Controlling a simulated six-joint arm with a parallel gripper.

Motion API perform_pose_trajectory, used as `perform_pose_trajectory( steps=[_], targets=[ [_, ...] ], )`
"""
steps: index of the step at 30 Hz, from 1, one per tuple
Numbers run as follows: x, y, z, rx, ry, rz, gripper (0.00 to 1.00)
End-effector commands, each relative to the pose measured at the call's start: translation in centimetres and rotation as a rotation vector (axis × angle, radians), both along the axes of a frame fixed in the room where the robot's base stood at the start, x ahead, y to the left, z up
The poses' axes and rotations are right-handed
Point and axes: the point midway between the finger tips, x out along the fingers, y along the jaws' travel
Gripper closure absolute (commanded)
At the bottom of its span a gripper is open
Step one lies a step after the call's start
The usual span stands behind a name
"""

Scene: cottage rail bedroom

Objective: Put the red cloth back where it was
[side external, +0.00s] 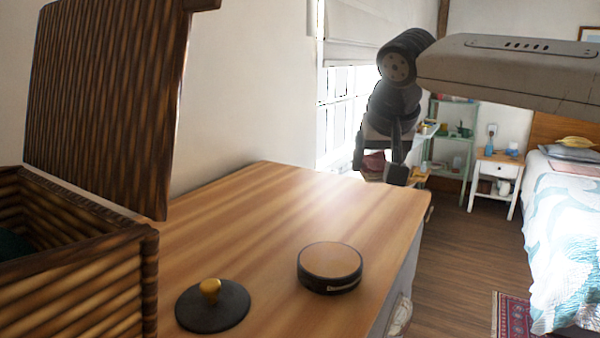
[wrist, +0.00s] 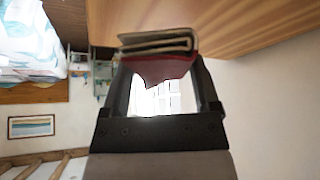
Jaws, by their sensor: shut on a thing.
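The red cloth (wrist: 165,68) is folded in layers and held between the two fingers of my gripper (wrist: 160,62). Its dark red side and paler layered edges show in the wrist view. In the side view my gripper (side external: 381,170) hangs above the far right end of the wooden dresser top, and a small part of the cloth (side external: 373,161) shows between the fingers. I cannot tell from these views how high the cloth is above the top.
On the dresser top (side external: 250,235) stand a round tin (side external: 330,268) and a dark lid with a yellow knob (side external: 212,305). A wicker box (side external: 75,285) with its lid (side external: 105,90) raised is at left, holding something dark green. The top's far middle is clear.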

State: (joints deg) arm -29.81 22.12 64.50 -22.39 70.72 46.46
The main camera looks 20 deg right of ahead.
Motion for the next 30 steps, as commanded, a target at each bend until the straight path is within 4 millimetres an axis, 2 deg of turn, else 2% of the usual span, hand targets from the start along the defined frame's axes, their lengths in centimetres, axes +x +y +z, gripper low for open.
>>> perform_pose_trajectory(
  steps=[9,15,21,30],
  targets=[
    [-1.7,-7.1,2.4,0.006,0.006,0.123,0.69],
    [-3.1,-10.6,3.4,0.004,-0.007,0.194,0.69],
    [-4.0,-12.2,3.9,0.000,-0.018,0.234,0.69],
    [-4.0,-12.5,3.9,-0.001,-0.020,0.243,0.69]
  ],
)
